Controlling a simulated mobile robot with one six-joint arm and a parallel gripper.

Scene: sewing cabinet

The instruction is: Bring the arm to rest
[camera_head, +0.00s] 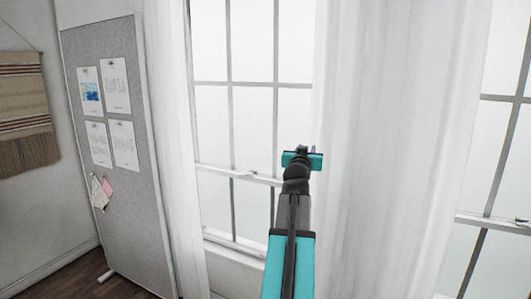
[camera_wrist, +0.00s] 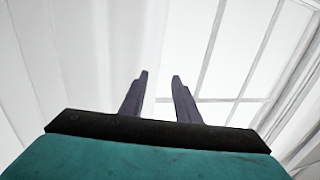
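My arm reaches up and forward in front of the window in the head view, with its teal and black links near the picture's middle. My gripper (camera_head: 302,155) is at the arm's far end, seen small, in front of the window and the curtain's edge. In the wrist view my gripper (camera_wrist: 160,78) shows two dark fingers standing apart with a clear gap between them. Nothing is between the fingers. The fingers are seen against the pale curtain and window.
A window (camera_head: 237,100) with a white frame stands ahead. White curtains (camera_head: 385,150) hang beside it. A grey pinboard (camera_head: 128,190) with several papers stands at the left on a dark wooden floor (camera_head: 120,286). A striped woven hanging (camera_head: 22,110) is on the left wall.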

